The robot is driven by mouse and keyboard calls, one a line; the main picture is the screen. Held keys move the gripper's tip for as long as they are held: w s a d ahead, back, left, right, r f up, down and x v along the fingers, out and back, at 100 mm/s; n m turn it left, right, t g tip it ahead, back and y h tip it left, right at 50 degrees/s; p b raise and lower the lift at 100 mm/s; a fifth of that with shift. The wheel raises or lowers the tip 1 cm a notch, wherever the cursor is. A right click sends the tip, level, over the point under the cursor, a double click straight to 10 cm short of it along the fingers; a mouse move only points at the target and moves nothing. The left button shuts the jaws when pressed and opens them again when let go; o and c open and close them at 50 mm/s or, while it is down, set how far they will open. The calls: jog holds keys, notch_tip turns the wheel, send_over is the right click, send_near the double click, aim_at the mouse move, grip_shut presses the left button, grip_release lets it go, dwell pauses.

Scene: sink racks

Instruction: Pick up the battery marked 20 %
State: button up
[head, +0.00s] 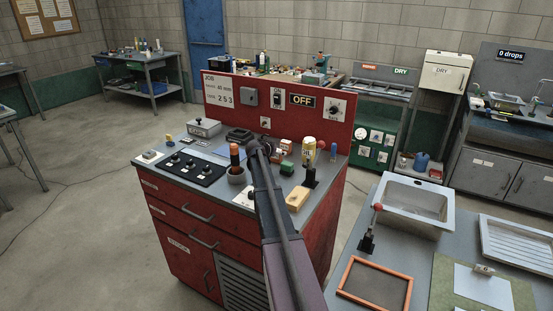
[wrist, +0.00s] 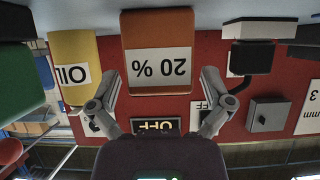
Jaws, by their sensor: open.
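The battery marked 20 % (wrist: 158,30) is an orange-brown block with a white label, upside down in the wrist view at the top middle. My gripper (wrist: 160,76) is open in the wrist view, one finger on each side below the label. The battery lies ahead of and between the fingers; I cannot tell whether they touch it. In the head view my gripper (head: 262,144) is over the red workbench, among small blocks. There I cannot make out the battery for certain.
A yellow oil container (wrist: 75,62) and a green block (wrist: 18,85) stand close on the left in the wrist view. A black-and-white item (wrist: 255,45) stands on the right. The red panel (head: 232,92) rises behind.

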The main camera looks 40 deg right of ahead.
dwell(0.4)
jog(key=c, duration=1.3)
jog(key=shift+o, duration=0.2)
jog(key=shift+r, duration=0.15)
notch_tip(320, 180, up, 3)
jog(key=p, duration=0.3)
jog(key=s+a, duration=0.3)
jog(key=a, duration=0.1)
jog(key=s+a+r+p, duration=0.1)
jog(key=s+a, duration=0.2)
jog(key=a, duration=0.1)
jog(key=s+a+p, duration=0.1)
jog(key=s+a, duration=0.3)
jog(key=shift+a+r, duration=0.25)
jog(key=shift+r, duration=0.15)
